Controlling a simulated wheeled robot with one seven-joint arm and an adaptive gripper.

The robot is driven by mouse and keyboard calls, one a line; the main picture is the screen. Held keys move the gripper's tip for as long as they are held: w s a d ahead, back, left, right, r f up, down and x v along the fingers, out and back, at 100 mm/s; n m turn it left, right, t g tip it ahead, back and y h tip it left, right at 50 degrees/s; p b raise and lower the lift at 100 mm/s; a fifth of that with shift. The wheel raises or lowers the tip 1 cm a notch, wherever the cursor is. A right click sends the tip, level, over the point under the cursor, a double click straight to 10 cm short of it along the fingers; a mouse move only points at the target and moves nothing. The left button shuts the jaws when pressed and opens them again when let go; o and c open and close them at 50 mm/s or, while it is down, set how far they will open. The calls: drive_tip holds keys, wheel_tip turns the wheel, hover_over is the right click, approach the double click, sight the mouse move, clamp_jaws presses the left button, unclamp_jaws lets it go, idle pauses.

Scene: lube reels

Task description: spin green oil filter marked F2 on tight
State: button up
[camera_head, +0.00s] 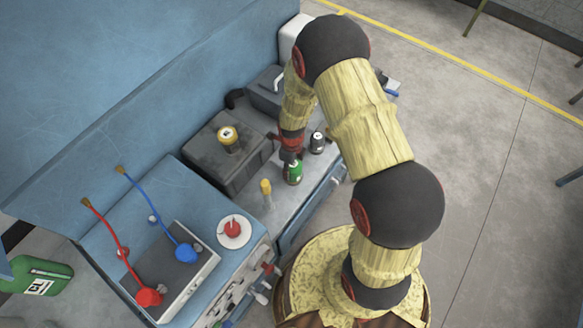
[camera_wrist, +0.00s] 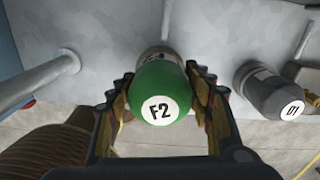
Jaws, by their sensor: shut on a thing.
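The green oil filter marked F2 (camera_wrist: 158,88) is between the two fingers of my gripper (camera_wrist: 162,100) in the wrist view, with its label facing the camera. The fingers press on its left and right sides. Behind it, part of a grey round mount (camera_wrist: 160,54) shows against the grey metal surface; the filter hides most of it, so I cannot tell how they are seated. In the head view the green filter (camera_head: 294,173) is below my gripper (camera_head: 291,158) on the grey bench top.
A grey post (camera_wrist: 40,82) is at left. A dark box (camera_head: 222,160) with a yellow-capped part (camera_head: 228,136) stands left of my gripper.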

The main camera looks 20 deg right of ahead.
drive_tip(key=m, duration=0.5)
drive_tip(key=shift+d+f, duration=0.1)
drive_tip(key=shift+d, duration=0.05)
drive_tip(key=o, duration=1.5)
drive_tip(key=shift+w, duration=0.1)
wheel_tip(320, 180, up, 12)
drive_tip(key=shift+r, duration=0.1)
wheel_tip(320, 180, up, 5)
drive_tip(key=p, duration=0.3)
